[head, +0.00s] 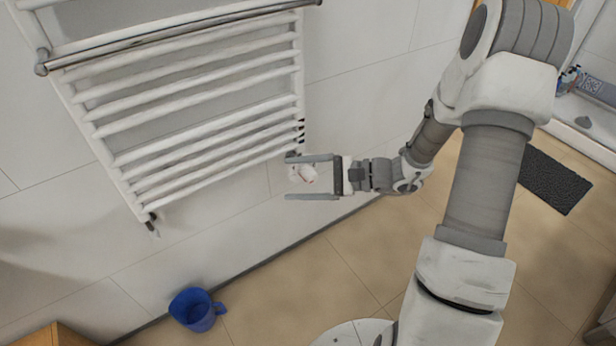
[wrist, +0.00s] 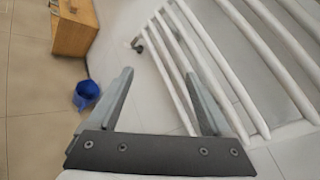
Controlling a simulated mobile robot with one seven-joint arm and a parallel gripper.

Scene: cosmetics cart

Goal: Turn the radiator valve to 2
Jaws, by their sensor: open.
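The radiator valve (head: 304,174) is a small white knob with a reddish mark, below the right end of the white towel radiator (head: 205,108) in the head view. Its numbers are too small to read. My gripper (head: 289,178) is open, its two fingers pointing left. In the head view the knob shows between the fingers; I cannot tell whether either finger touches it. In the wrist view my open gripper (wrist: 160,75) has nothing visible between its fingers, and I cannot make out the knob there.
A grey rail (head: 180,36) crosses the radiator's upper part. A dark fitting (head: 151,222) sits at its lower left corner. A blue bucket (head: 197,309) stands on the floor by the wall. A wooden cabinet (wrist: 75,25) stands beyond it. A dark mat (head: 552,180) lies at right.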

